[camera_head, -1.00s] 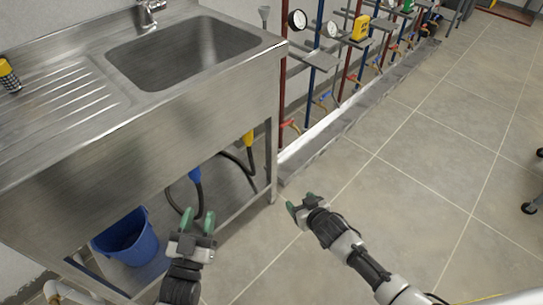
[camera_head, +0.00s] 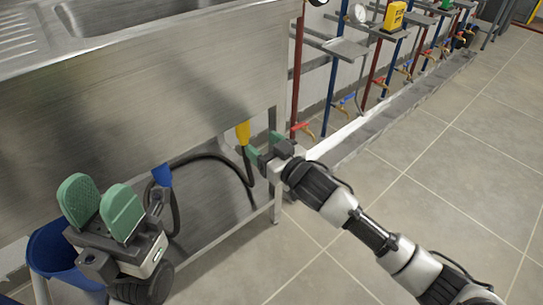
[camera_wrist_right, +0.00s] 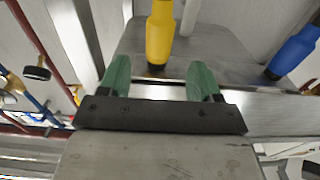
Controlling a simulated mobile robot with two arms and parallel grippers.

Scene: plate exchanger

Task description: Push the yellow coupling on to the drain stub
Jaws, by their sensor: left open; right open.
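The yellow coupling (camera_head: 243,132) hangs on a dark hose under the front of the steel sink. In the right wrist view, the yellow coupling (camera_wrist_right: 159,32) stands ahead of my right gripper, in line with the gap between its fingers. My right gripper (camera_head: 263,146) is open beside the coupling in the head view. Its two green fingers (camera_wrist_right: 158,76) are apart with nothing between them. My left gripper (camera_head: 98,195) is open and empty at the lower left, in front of the sink. I cannot make out the drain stub.
A blue coupling (camera_head: 162,175) on another dark hose hangs left of the yellow one. It also shows in the right wrist view (camera_wrist_right: 294,50). A blue bucket (camera_head: 52,250) stands behind my left gripper. The sink's leg (camera_head: 277,200) is close to my right gripper. Open floor (camera_head: 420,170) lies right.

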